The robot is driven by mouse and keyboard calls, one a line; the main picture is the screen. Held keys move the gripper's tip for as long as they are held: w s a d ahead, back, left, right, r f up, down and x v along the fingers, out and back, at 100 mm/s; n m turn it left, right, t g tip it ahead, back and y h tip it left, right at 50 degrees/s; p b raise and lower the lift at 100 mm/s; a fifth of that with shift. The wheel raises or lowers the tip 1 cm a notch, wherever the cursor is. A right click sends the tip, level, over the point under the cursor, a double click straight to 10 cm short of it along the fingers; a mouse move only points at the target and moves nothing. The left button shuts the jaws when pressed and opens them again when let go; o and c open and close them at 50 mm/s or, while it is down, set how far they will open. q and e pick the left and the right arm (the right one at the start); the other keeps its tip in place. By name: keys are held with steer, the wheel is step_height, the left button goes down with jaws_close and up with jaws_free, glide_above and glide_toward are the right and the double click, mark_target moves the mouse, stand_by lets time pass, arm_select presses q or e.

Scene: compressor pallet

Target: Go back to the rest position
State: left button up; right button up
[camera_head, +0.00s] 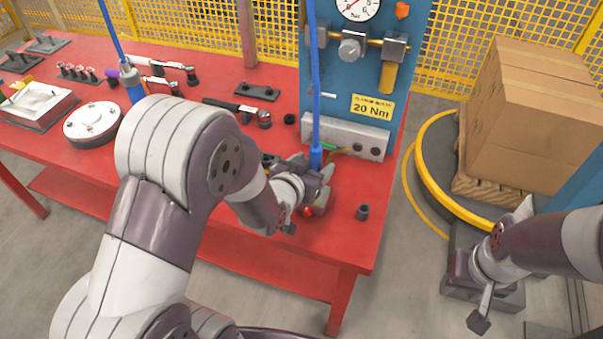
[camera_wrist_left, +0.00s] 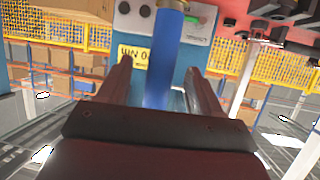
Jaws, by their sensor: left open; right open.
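My left gripper (camera_head: 310,200) is low over the right end of the red table, in front of the blue panel. In the left wrist view its two fingers (camera_wrist_left: 158,68) stand apart, with a blue cylindrical tool (camera_wrist_left: 165,60) showing between them; I cannot tell whether they touch it. In the head view this blue tool (camera_head: 316,155) hangs on a blue hose beside the gripper, its lower part hidden. My right gripper (camera_head: 502,264) is open and empty at the right, beyond the table's edge.
The red table (camera_head: 236,75) carries wrenches (camera_head: 238,108), a round white flange (camera_head: 92,122) and a small dark socket (camera_head: 362,212). The blue panel (camera_head: 350,85) bears a gauge and a 20 Nm sign.

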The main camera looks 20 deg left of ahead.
arm_select(q)
steer(key=p+v, duration=0.1)
steer(key=v, duration=0.7)
steer(key=s+a+f+g+y+p, duration=0.1)
steer(key=s+a+f+g+y, duration=0.15)
steer(key=s+f+g, duration=0.35)
steer(key=s+r+n+g+p, duration=0.1)
steer(key=s+r+g+p, duration=0.2)
steer(key=r+g, duration=0.3)
steer(key=shift+s+r+n, duration=0.25)
steer(key=shift+s+n, duration=0.05)
steer(key=shift+s, duration=0.35)
steer(key=shift+a, duration=0.15)
